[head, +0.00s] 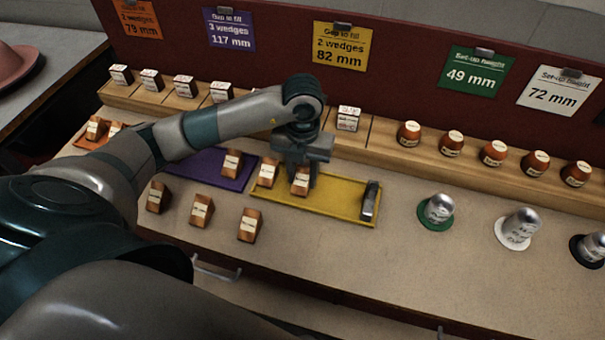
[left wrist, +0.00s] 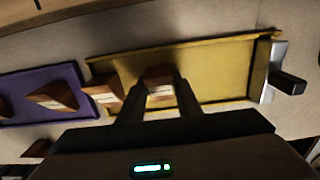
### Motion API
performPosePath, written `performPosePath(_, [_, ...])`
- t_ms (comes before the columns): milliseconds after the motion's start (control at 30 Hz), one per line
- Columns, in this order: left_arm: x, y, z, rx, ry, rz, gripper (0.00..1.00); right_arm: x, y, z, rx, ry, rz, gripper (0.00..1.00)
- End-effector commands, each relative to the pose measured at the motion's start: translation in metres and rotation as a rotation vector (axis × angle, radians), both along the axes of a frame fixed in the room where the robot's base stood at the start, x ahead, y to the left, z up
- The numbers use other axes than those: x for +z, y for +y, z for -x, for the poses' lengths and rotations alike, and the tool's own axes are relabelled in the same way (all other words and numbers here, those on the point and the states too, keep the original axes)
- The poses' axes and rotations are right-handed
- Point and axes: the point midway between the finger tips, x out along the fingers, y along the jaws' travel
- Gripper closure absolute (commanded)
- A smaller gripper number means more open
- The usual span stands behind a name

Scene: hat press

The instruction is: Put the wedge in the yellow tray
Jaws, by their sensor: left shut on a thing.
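My left gripper (head: 301,172) is shut on a brown wooden wedge (head: 300,187) with a pale label. It holds the wedge over the left part of the yellow tray (head: 341,203); whether the wedge touches the tray floor I cannot tell. In the left wrist view the held wedge (left wrist: 159,82) sits between the two fingers, above the tray (left wrist: 215,75). Another wedge (head: 267,173) is at the tray's left end, just left of the held one; it also shows in the left wrist view (left wrist: 103,92). A metal stop (head: 370,201) stands at the tray's right end. My right gripper is not in view.
A purple tray (head: 205,167) with a wedge (head: 232,163) lies to the left. Several loose wedges, such as one at the front (head: 250,225), stand on the bench. A wooden rack (head: 390,150) with labelled blocks runs behind. Metal domes (head: 437,209) stand to the right.

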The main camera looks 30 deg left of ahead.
Motion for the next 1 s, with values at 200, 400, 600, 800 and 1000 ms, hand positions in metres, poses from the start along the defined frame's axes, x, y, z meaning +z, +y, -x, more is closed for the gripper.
performPosePath(200, [0.0, 0.0, 0.0, 0.0, 0.0, 0.0, 0.51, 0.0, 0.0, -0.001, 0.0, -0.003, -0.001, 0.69])
performPosePath(400, [0.0, 0.0, 0.0, 0.0, 0.0, 0.0, 0.51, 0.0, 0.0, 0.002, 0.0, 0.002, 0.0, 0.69])
performPosePath(600, [0.003, 0.0, 0.0, 0.0, 0.0, 0.0, 0.51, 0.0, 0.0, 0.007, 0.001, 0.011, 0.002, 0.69])
performPosePath(800, [0.021, 0.0, -0.001, 0.0, -0.004, 0.001, 0.51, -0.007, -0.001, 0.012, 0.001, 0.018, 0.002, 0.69])
performPosePath(1000, [0.057, 0.0, -0.002, -0.001, -0.006, -0.001, 0.51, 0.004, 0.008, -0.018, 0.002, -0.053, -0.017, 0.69])
